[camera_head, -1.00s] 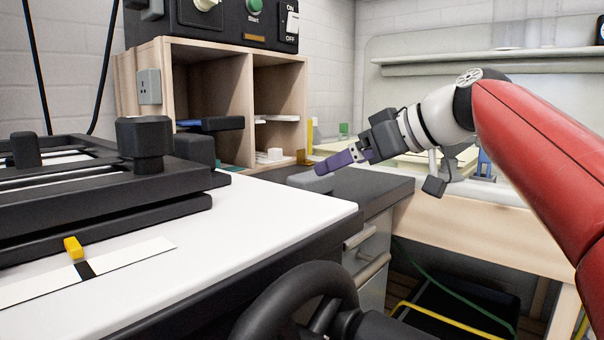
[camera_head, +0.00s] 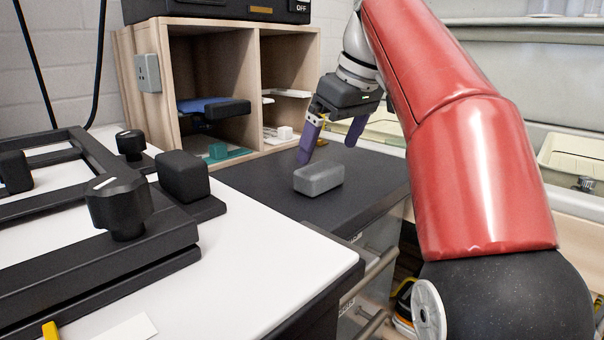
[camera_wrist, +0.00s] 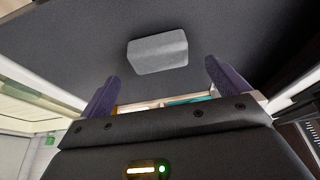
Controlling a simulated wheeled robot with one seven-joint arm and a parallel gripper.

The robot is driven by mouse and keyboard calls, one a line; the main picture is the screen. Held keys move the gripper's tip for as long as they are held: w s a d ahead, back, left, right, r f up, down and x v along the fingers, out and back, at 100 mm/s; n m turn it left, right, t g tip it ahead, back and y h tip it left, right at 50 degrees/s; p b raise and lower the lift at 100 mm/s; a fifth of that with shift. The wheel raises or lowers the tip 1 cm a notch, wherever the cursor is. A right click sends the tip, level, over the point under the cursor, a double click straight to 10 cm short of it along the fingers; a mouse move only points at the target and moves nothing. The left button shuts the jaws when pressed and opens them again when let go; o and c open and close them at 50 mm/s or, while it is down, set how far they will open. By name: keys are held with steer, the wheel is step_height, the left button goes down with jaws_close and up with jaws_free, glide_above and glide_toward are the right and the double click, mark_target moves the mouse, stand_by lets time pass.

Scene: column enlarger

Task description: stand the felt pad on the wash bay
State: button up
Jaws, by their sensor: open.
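A grey rounded block, which I take to be the felt pad (camera_head: 319,178), lies on the dark counter top (camera_head: 262,187). The felt pad also shows in the wrist view (camera_wrist: 157,52), beyond and between the fingertips. My gripper (camera_head: 328,145), with two purple fingers, is open and empty. It points down above the counter, behind the pad in the head view and apart from it. The pale bench with trays (camera_head: 574,160) at the right may be the wash bay; no label shows, and my red arm hides part of it.
A wooden shelf unit (camera_head: 248,90) stands behind the counter, holding a dark item with blue and small white pieces. A black frame with knobs (camera_head: 100,255) fills the white table (camera_head: 262,255) at left. Drawers (camera_head: 372,268) sit under the counter's front edge.

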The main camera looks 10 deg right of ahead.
mark_target(320, 167)
steer(key=b+x, duration=0.2)
steer(key=x, duration=0.4)
steer(key=shift+w+a+f, duration=0.1)
steer(key=shift+w+f, duration=0.2)
steer(key=c, duration=1)
steer(key=shift+o, duration=0.2)
steer(key=shift+r, duration=0.15)
